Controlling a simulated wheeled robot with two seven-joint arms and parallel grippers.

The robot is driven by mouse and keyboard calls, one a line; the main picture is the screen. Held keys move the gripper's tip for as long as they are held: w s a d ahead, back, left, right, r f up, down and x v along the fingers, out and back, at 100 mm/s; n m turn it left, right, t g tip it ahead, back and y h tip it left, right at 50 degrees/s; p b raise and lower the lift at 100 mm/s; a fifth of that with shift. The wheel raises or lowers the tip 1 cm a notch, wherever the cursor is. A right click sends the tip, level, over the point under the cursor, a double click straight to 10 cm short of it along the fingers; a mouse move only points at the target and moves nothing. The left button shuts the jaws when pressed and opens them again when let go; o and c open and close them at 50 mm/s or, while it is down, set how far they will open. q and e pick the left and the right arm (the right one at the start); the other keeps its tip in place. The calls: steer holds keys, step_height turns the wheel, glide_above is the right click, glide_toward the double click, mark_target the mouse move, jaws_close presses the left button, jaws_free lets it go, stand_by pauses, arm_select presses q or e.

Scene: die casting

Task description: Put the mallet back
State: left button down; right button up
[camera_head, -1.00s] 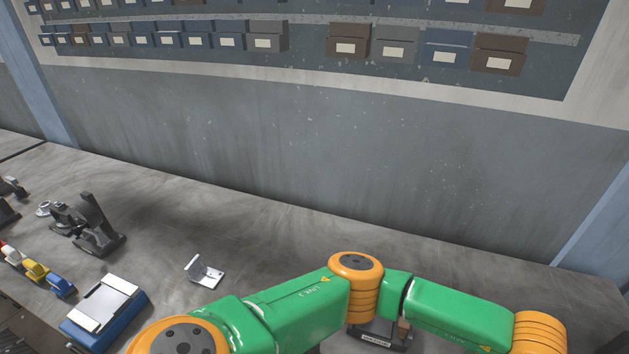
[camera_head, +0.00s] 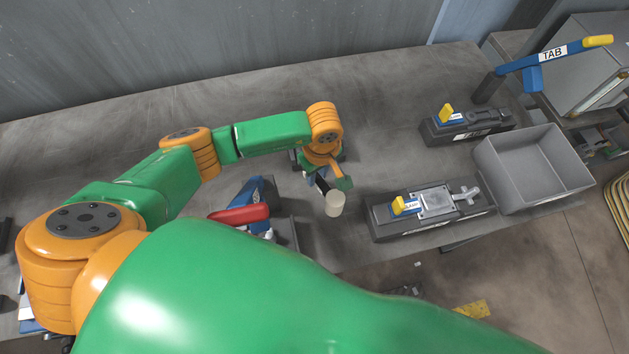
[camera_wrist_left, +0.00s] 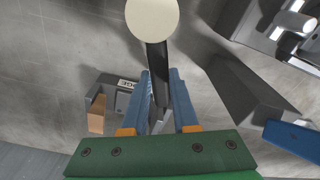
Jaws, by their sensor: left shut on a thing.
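The mallet has a cream round head (camera_head: 334,203) and a black handle. In the left wrist view its head (camera_wrist_left: 152,15) is at the top and its handle (camera_wrist_left: 157,70) runs down between the blue fingers. My left gripper (camera_head: 323,182) is shut on the handle, above the bench, and its fingers also show in the left wrist view (camera_wrist_left: 161,95). A dark labelled block (camera_wrist_left: 122,98) with a brown piece lies left of the fingers in that view. It is mostly hidden behind my gripper in the head view. My right gripper is out of view.
A blue device with a red handle (camera_head: 240,214) stands left of the mallet. A dark fixture with a yellow clamp (camera_head: 385,222) stands to the right, beside a grey bin (camera_head: 535,165). Another fixture (camera_head: 440,130) is behind. The bench's back middle (camera_head: 380,95) is clear.

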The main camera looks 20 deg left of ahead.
mark_target(317, 177)
arm_select(q)
step_height(317, 177, down, 4)
steer(key=shift+a+r+b, duration=0.1)
steer(key=shift+a+b, duration=0.05)
steer(key=shift+b, duration=1)
steer(key=shift+w, duration=0.1)
steer(key=shift+r, duration=0.1)
steer(key=shift+f, duration=0.2)
steer(key=c, duration=0.7)
jaws_free()
steer(key=shift+r, duration=0.1)
